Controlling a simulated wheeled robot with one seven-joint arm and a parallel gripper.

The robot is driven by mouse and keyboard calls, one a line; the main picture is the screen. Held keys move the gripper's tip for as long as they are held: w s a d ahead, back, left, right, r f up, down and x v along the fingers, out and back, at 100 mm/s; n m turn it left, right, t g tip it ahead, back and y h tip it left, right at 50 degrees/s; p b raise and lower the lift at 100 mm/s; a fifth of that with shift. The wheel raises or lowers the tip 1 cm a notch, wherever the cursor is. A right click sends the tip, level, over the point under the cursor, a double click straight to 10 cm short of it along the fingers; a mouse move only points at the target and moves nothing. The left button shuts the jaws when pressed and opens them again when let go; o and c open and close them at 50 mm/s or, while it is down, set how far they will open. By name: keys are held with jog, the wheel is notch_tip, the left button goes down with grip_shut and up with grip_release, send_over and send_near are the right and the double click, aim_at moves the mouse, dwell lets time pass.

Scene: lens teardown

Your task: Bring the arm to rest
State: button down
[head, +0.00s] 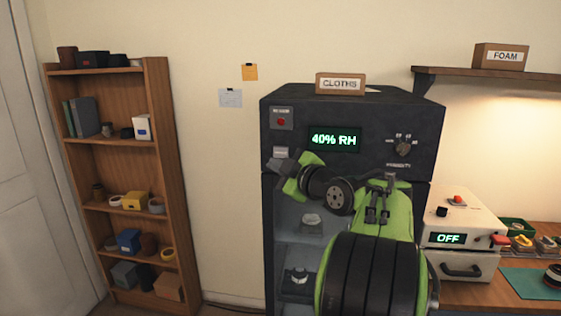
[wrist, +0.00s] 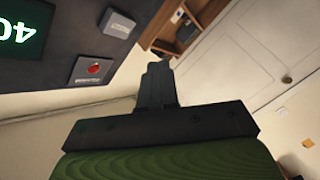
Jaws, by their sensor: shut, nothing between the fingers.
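My gripper (wrist: 158,82) shows in the wrist view with its dark fingers together and nothing between them. In the head view my green and black arm is raised and bent in front of the dark cabinet (head: 275,155). There my gripper (head: 272,165) points left at the cabinet's upper left part, below the red button (head: 281,121). The red button also shows in the wrist view (wrist: 93,68), to the left of the fingers. The cabinet's display (head: 334,139) reads 40% RH. My arm hides much of the cabinet's lower front.
A CLOTHS box (head: 340,84) sits on the cabinet. A white device (head: 465,225) reading OFF stands on the bench at right, under a wall shelf (head: 520,75).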

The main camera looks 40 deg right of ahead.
dwell(0.4)
jog(key=s+a+f+m+g+y, duration=0.1)
jog(key=s+a+f+m+g, duration=0.2)
jog(key=a, duration=0.8)
jog(key=s+a+f+m+g+y, duration=0.15)
jog(key=a+f, duration=0.25)
jog(key=a, duration=0.7)
jog(key=s+a+f+m+g, duration=0.2)
jog(key=s+f, duration=0.4)
jog(key=s, duration=0.3)
jog(key=s+a+f+m+g, duration=0.2)
jog(key=s+a+f+g, duration=0.3)
jog(key=s, duration=0.5)
jog(key=shift+s+f, duration=0.25)
jog(key=shift+f, duration=0.5)
jog(key=shift+h, duration=0.25)
